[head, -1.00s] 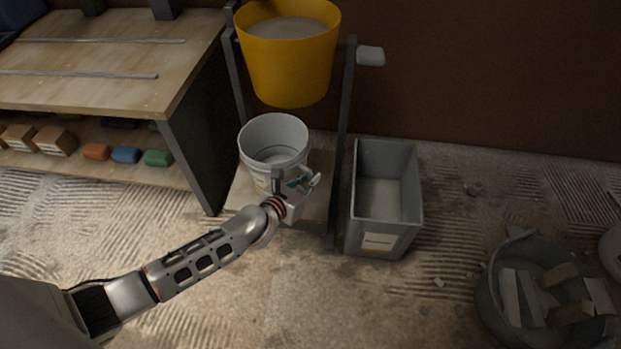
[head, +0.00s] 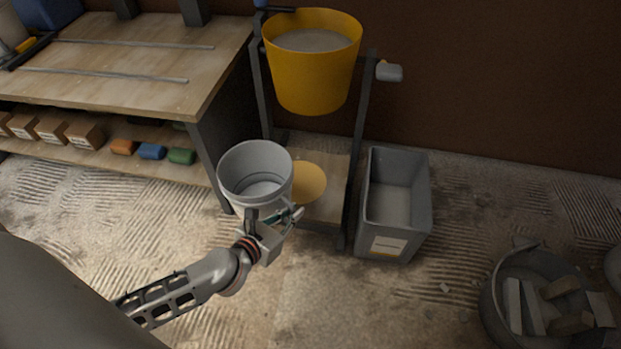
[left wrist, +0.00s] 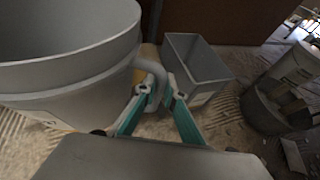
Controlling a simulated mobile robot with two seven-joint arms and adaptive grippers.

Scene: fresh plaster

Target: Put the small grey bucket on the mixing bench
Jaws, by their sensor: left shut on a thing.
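The small grey bucket (head: 240,160) is upright and looks empty. In the left wrist view the bucket (left wrist: 70,75) fills the upper left. My left gripper (head: 286,217) is shut on the bucket's side handle (left wrist: 150,72), at the bucket's front right. The bucket hangs in front of the stand, clear of its base board. The wooden bench (head: 120,85), which I take as the mixing bench, stands at the upper left with two thin metal rods on its top. My right gripper is not in view.
A yellow bucket (head: 312,75) of grey material hangs in the stand. Its base board (head: 325,205) has a round yellow patch (head: 306,182). A grey bin (head: 395,205) stands to the right, and a tub of offcuts (head: 500,310) lower right. The bench top's front is mostly clear.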

